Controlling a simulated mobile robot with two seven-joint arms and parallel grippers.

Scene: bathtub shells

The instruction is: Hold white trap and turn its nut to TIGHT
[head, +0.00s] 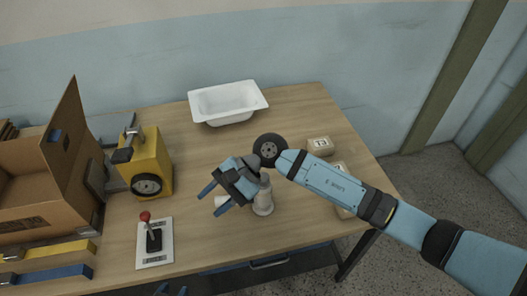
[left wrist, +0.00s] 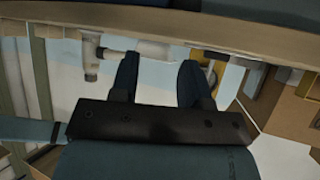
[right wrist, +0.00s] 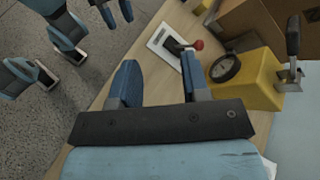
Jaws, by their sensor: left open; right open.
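The white trap (head: 264,202) stands upright on the wooden table near its front edge, partly hidden by my right gripper. In the left wrist view the trap (left wrist: 91,58) appears upside down, with a pale pipe reaching sideways from it. I cannot make out the nut's marking. My right gripper (head: 210,200) is open just left of the trap's body, above the pale pipe end; I cannot tell if they touch. My left gripper (left wrist: 158,72) is open and empty, with the trap and pipe beyond its fingertips. It barely shows at the head view's bottom edge.
A white tub (head: 228,102) stands at the back. A yellow machine (head: 152,160), a cardboard box (head: 85,185) and a red-knobbed lever (head: 153,238) are to the left. Small labelled blocks (head: 320,146) lie right, partly behind my right arm.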

